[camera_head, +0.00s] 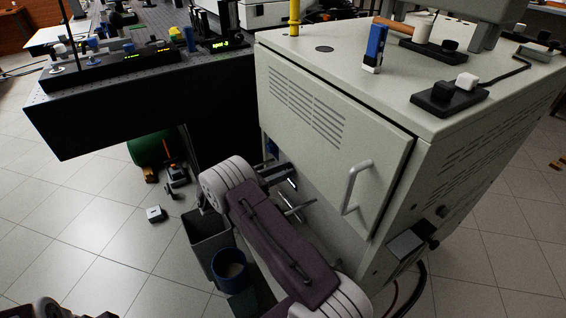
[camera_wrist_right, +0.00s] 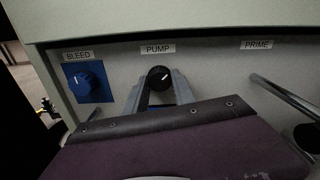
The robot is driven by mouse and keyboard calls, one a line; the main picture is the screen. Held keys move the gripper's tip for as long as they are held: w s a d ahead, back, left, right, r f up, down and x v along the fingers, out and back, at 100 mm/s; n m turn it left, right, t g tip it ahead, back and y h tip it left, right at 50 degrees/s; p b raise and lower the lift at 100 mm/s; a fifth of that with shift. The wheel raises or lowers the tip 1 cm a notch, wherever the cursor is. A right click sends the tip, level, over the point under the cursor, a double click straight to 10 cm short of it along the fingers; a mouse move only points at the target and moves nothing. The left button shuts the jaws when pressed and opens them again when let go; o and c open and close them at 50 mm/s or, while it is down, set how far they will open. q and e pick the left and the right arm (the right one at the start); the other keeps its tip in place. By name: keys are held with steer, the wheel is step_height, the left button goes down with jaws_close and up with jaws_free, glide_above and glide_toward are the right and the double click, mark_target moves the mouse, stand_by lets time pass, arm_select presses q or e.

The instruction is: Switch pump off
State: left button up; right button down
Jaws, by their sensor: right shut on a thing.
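The pump knob (camera_wrist_right: 159,77) is a round black knob under a PUMP label (camera_wrist_right: 158,48) in the right wrist view. A small pale mark on its face points up and to the right. My right gripper (camera_wrist_right: 159,84) is shut on the pump knob, with one finger on each side of it. In the head view my right gripper (camera_head: 290,181) reaches the lower front of the pale cabinet (camera_head: 330,120), and the knob is hidden there. My left gripper is not in view.
A blue bleed knob (camera_wrist_right: 86,78) sits left of the pump knob. A metal lever (camera_wrist_right: 285,103) sticks out under the PRIME label, on the right. The cabinet door handle (camera_head: 353,186) stands out beside my right arm. A grey bin (camera_head: 208,238) stands left of the arm.

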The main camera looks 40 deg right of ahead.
steer(key=n+p, duration=0.3)
steer(key=p, duration=0.1)
steer(key=shift+r+n, duration=0.25)
steer(key=shift+n, duration=0.15)
arm_select(q)
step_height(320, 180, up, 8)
steer(key=p, duration=0.2)
steer(key=shift+p, duration=0.4)
arm_select(e)
steer(key=shift+f+n, duration=0.15)
steer(key=shift+n, duration=1.2)
steer(key=shift+f+n, duration=0.1)
steer(key=shift+n, duration=1.25)
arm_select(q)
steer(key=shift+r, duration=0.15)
arm_select(e)
steer(key=c, duration=1.1)
jaws_free()
steer(key=shift+o, duration=0.2)
steer(key=shift+a, duration=0.1)
arm_select(q)
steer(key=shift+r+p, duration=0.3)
steer(key=shift+p, duration=0.05)
arm_select(e)
steer(key=a, duration=0.9)
steer(key=shift+w, duration=0.45)
